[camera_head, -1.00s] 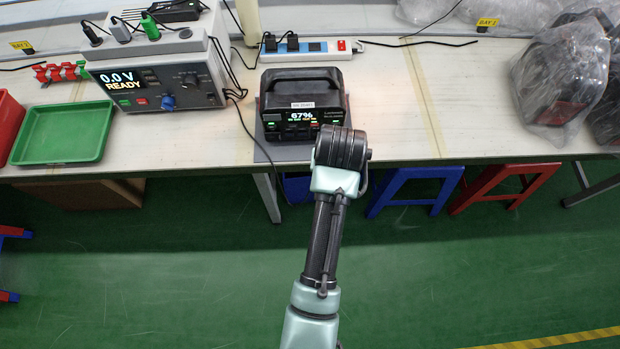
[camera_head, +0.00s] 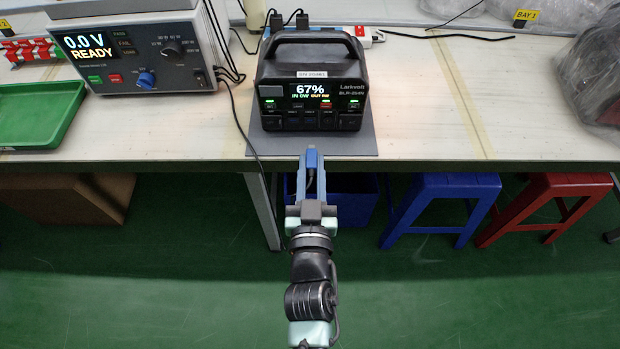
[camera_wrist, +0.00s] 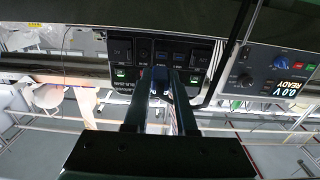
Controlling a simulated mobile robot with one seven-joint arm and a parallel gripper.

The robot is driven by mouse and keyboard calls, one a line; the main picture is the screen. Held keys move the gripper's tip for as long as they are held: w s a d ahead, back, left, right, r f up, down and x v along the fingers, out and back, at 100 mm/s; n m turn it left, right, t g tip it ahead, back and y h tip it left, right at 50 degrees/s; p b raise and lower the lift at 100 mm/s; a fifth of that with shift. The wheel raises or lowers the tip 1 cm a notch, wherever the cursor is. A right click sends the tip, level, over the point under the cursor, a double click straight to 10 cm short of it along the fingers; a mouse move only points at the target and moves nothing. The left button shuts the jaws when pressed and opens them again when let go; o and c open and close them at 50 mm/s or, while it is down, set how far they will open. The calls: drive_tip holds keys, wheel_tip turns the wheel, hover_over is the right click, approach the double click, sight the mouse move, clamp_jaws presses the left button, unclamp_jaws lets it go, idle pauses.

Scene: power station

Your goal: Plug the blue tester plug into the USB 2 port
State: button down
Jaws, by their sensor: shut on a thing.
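The blue tester plug (camera_head: 312,158) is held between the fingers of my gripper (camera_head: 312,165), which is shut on it. It points toward the front of the black power station (camera_head: 311,85), with a gap between them in the head view. A dark cable hangs by the plug. The power station stands on a grey mat and its screen reads 67%. Its row of ports runs along the lower front; I cannot read which is USB 2. In the wrist view, the plug (camera_wrist: 161,76) shows at the fingertips in front of the power station's front panel (camera_wrist: 160,58), partly hidden by the fingers.
A grey tester (camera_head: 140,50) reading 0.0 V READY stands at the left, with cables at its right side. A green tray (camera_head: 35,112) lies at the far left. A power strip (camera_head: 355,33) is behind the power station.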

sight(310, 150)
drive_tip(key=shift+a, duration=0.2)
drive_tip(key=shift+w, duration=2.75)
drive_tip(key=shift+w, duration=0.35)
drive_tip(key=shift+w, duration=0.3)
drive_tip(key=shift+w, duration=0.15)
drive_tip(key=c, duration=0.7)
unclamp_jaws()
drive_tip(key=shift+o, duration=0.2)
